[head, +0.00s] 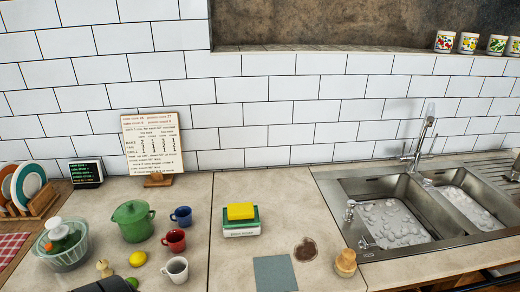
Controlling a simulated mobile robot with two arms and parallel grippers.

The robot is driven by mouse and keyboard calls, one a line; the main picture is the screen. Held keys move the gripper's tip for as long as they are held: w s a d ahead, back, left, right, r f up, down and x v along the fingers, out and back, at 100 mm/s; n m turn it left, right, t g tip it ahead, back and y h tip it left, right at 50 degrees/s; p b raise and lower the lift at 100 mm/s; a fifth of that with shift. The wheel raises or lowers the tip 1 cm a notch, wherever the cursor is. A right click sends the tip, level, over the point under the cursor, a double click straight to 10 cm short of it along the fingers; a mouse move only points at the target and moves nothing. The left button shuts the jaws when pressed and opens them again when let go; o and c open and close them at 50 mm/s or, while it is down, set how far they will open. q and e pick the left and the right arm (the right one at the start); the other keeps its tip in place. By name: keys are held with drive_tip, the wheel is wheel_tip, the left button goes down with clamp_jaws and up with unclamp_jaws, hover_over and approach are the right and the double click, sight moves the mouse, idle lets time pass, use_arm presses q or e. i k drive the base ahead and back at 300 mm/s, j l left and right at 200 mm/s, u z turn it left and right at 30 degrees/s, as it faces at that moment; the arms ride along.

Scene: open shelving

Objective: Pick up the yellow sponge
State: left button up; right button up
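The yellow sponge (240,211) is a small bright block on the counter, left of the sink. It lies flat on top of a low stack with a green upper part (240,224) and a white lower part (241,233) that has dark print on its front edge. The sponge's top and front are in plain sight and nothing covers them.
Left of the sponge are a red mug (174,240), blue mug (181,216), white mug (176,269) and green pot (134,220). A grey-blue cloth (275,273), brown patch (305,249) and wooden jar (345,263) are in front and right. The sink (365,188) is farther right.

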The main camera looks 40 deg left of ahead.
sight(239, 212)
drive_tip(key=u, duration=1.6)
drive_tip(key=k+u, duration=0.3)
drive_tip(key=i+l, duration=0.05)
